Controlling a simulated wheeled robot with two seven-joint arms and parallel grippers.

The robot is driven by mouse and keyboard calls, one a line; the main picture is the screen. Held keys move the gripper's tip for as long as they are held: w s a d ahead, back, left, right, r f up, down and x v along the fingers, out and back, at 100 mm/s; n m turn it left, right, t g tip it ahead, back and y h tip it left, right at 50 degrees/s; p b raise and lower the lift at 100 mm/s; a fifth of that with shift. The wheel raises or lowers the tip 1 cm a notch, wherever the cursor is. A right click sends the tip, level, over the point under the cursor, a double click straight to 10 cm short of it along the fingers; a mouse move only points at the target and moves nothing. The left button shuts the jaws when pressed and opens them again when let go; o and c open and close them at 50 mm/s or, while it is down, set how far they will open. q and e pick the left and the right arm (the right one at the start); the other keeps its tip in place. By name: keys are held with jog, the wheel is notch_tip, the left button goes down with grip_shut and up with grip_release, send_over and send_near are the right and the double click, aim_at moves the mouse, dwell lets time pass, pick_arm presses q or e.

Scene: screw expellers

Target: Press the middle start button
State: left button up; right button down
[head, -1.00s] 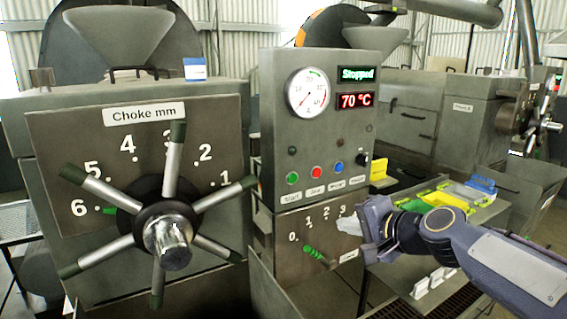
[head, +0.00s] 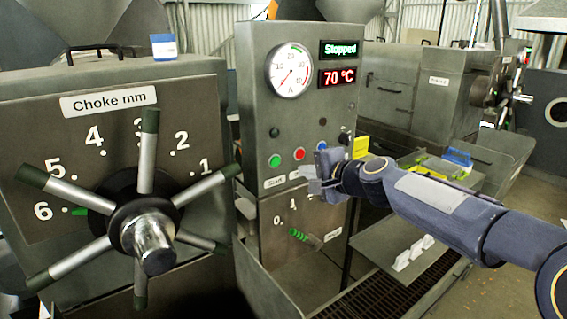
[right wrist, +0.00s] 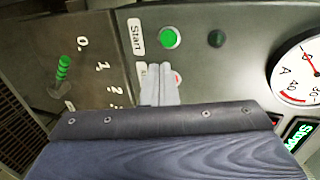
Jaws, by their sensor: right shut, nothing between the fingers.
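A grey control panel (head: 255,105) holds a row of green, red and blue buttons. The green start button (head: 275,161) has a "Start" label below it; it also shows in the right wrist view (right wrist: 169,37). The red button (head: 299,154) is right of it and is partly hidden by my fingers in the right wrist view (right wrist: 180,78). My right gripper (head: 305,172) is shut and empty, just below the red button, over the labels. In the right wrist view its fingertips (right wrist: 158,68) are beside the Start label. Contact with the panel cannot be told. My left gripper is out of view.
A large choke handwheel (head: 148,235) with several spokes juts out at the left. A green-handled lever (head: 304,236) sits below the buttons. The display (head: 341,48) reads "Stopped". A yellow block (head: 361,146) stands behind my right arm.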

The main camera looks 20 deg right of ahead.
aim_at(276, 160)
jog(key=p+x, duration=0.1)
jog(key=x, duration=0.5)
jog(key=r+p+x, duration=0.1)
jog(key=x, duration=0.3)
jog(key=shift+w+p, duration=0.15)
jog(key=shift+p, duration=0.2)
jog(key=shift+w+a, duration=0.15)
jog(key=shift+w+a+r, duration=0.1)
jog(key=shift+w+r, duration=0.05)
jog(key=shift+w, duration=0.2)
jog(key=shift+r, duration=0.1)
